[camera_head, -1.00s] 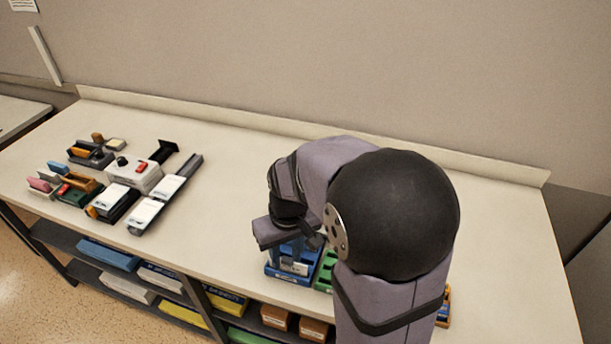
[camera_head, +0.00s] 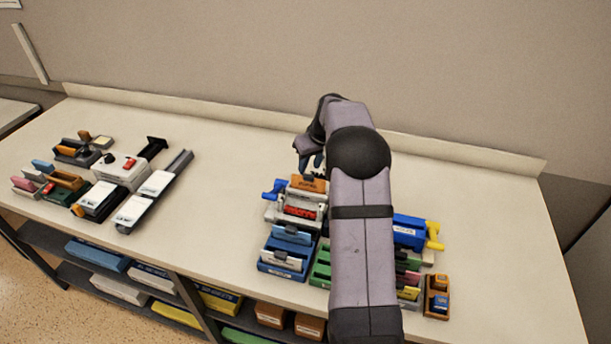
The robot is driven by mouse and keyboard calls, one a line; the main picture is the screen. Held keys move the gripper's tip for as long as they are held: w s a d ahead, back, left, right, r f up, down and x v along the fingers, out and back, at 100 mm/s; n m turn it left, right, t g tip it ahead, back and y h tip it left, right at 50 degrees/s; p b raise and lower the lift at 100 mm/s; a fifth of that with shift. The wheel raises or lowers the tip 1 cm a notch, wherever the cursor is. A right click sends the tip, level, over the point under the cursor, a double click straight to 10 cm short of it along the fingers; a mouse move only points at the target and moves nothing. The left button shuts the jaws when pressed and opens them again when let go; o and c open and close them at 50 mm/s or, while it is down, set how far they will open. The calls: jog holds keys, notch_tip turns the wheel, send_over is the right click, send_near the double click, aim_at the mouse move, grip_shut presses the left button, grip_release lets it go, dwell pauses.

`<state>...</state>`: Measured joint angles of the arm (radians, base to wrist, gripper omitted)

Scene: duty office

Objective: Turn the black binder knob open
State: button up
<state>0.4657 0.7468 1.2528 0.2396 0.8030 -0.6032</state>
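A small black round knob (camera_head: 109,158) sits on top of a white machine (camera_head: 122,174) in the left group on the bench. The machine also has a red switch (camera_head: 129,163). No label on it can be read, so I cannot tell for sure that it is the binder. My gripper (camera_head: 308,150) is at the back of the right group, well to the right of this knob. My wrist and arm mostly hide the gripper, and its fingers cannot be made out. A white and dark item (camera_head: 314,166) shows just below it; whether they touch is unclear.
The right group holds a device with a blue handle (camera_head: 274,190), a blue tray (camera_head: 284,263), a blue box (camera_head: 410,232) with a yellow handle (camera_head: 434,238) and an orange holder (camera_head: 437,296). My arm crosses this group. The bench (camera_head: 225,185) is clear between the groups.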

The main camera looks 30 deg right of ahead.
jog(key=p+x, duration=0.1)
jog(key=x, duration=0.1)
jog(key=p+x, duration=0.1)
jog(key=x, duration=0.1)
jog(key=shift+a, duration=0.2)
jog(key=shift+f+p, duration=0.5)
jog(key=shift+f, duration=0.15)
jog(key=shift+w+f, duration=0.7)
jog(key=shift+f, duration=0.15)
jog(key=shift+s+r, duration=0.2)
jog(key=shift+s, duration=0.05)
jog(key=shift+w, duration=0.15)
jog(key=c, duration=0.8)
